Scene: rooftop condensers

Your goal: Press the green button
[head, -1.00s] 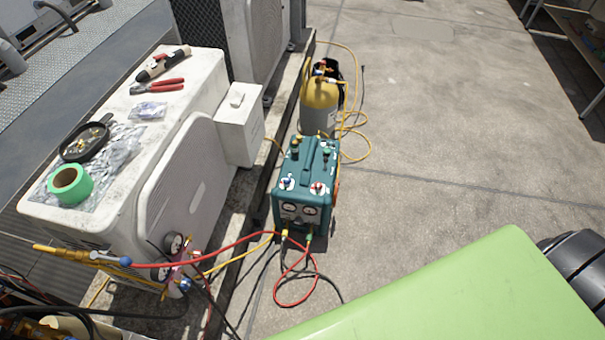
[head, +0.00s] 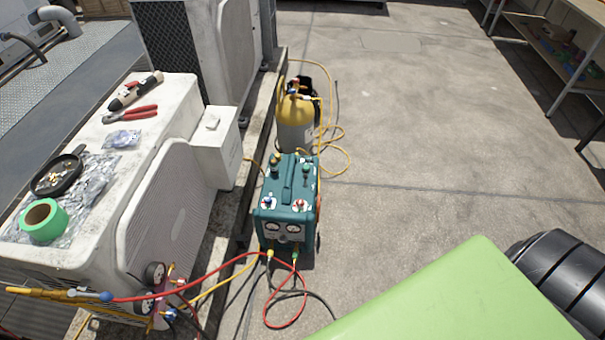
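The teal recovery machine (head: 288,207) stands on the ground in the middle of the head view. Its front has two round gauges, with a blue knob (head: 268,203) and a red knob (head: 300,205) above them. A small green fitting or knob (head: 306,169) is on its top right; I cannot tell if it is a button. I make out no clear green button elsewhere. Neither of my grippers is in view.
A white condenser (head: 175,215) at left bears green tape (head: 44,220), red pliers (head: 131,114) and a pan. A yellow-topped cylinder (head: 296,120) stands behind the machine. Red and yellow hoses (head: 290,322) lie in front.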

